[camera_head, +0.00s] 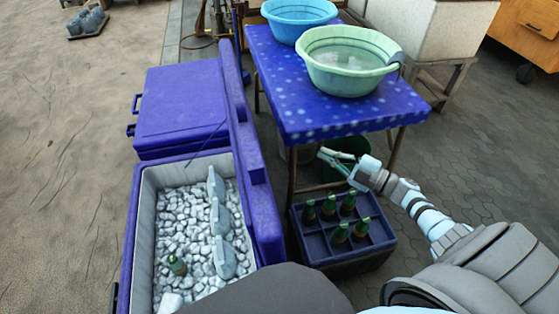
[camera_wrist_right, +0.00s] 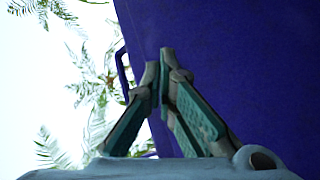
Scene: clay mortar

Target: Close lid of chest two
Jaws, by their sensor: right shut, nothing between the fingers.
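An open blue chest (camera_head: 127,240) stands at the lower left in the head view, with a pale inner wall. Its blue lid (camera_head: 258,195) stands raised along the chest's right side. A second blue chest (camera_head: 180,105) behind it has its lid down. No label tells which is chest two. My right gripper (camera_head: 335,160) is shut and empty, to the right of the raised lid and apart from it in the head view. In the right wrist view its fingers (camera_wrist_right: 165,60) meet before a large blue surface (camera_wrist_right: 240,60) with a handle at its left edge. My left gripper is out of view.
Ice (camera_head: 190,235), grey fish (camera_head: 221,220) and a green bottle (camera_head: 177,265) lie in the open chest. A blue table (camera_head: 310,110) with two basins stands behind my right gripper. A crate (camera_head: 345,245) of several green bottles sits below it.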

